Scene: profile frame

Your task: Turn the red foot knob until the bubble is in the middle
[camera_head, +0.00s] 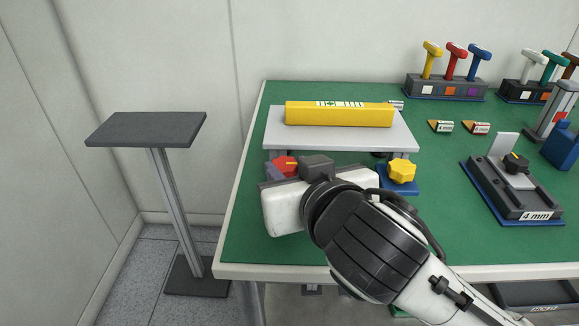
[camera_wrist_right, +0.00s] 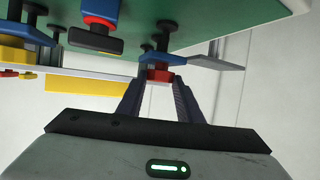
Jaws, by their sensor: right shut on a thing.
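A long yellow spirit level (camera_head: 340,116) lies on a light grey plate (camera_head: 410,143). Its small vial window (camera_head: 340,104) faces up, with a green patch left of centre; the exact bubble position is too small to tell. The red foot knob (camera_head: 285,164) is under the plate's front left corner, partly hidden by my right gripper (camera_head: 284,172). In the right wrist view the red knob (camera_wrist_right: 159,76) sits between the two fingertips of my right gripper (camera_wrist_right: 160,84), which is shut on it. My left gripper is not in view.
A yellow knob (camera_head: 402,170) on a blue base stands at the plate's front right. A dark block labelled 4 mm (camera_head: 515,190) and a rack of coloured T-handles (camera_head: 446,86) stand further right. A grey stand (camera_head: 150,129) is left of the green table (camera_head: 245,225).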

